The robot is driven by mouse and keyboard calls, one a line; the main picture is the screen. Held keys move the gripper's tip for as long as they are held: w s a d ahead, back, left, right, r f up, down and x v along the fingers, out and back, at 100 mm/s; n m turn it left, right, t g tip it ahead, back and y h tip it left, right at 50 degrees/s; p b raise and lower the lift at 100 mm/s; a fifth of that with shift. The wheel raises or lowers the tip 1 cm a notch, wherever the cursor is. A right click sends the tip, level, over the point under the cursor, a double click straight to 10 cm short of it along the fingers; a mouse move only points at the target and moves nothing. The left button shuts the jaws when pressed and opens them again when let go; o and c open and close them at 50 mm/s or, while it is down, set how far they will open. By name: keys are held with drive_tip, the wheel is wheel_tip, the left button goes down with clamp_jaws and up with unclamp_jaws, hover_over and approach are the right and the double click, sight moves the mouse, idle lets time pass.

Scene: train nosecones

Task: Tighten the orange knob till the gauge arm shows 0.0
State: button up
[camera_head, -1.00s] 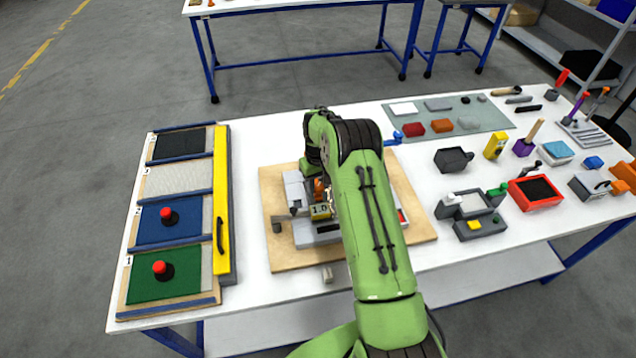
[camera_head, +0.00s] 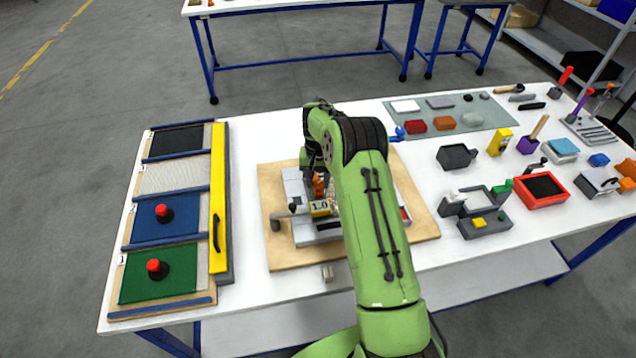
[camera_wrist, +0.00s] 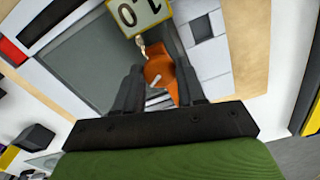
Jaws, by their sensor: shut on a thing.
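The orange knob (camera_wrist: 160,68) sits between the two dark fingers of my gripper (camera_wrist: 158,80) in the wrist view. The fingers are shut on it, one on each side. In the head view the orange knob (camera_head: 318,187) shows just left of my arm, which hides much of the fixture. The grey fixture (camera_head: 306,234) lies on a wooden board (camera_head: 283,258). I cannot make out the gauge arm clearly.
A grey handle-like part (camera_head: 279,222) sticks out at the fixture's left. A rack of coloured panels (camera_head: 165,229) with a yellow bar (camera_head: 218,205) stands at the left. Several tools and blocks fill the right side, including a red tray (camera_head: 541,191).

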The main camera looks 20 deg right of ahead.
drive_tip(key=m+b, duration=0.2)
drive_tip(key=m, duration=0.5)
drive_tip(key=shift+b, duration=0.3)
drive_tip(key=m+b, duration=0.1)
drive_tip(key=m, duration=0.3)
drive_tip(key=m+b, duration=0.1)
drive_tip(key=m, duration=0.3)
drive_tip(key=shift+m+b, duration=0.3)
drive_tip(key=shift+b, duration=0.05)
drive_tip(key=m+b, duration=0.1)
drive_tip(key=m, duration=0.4)
drive_tip(key=shift+b, duration=0.4)
drive_tip(key=m+b, duration=0.1)
drive_tip(key=m, duration=0.4)
drive_tip(key=shift+r, duration=0.1)
drive_tip(key=o, duration=1.1)
drive_tip(key=shift+c, duration=0.2)
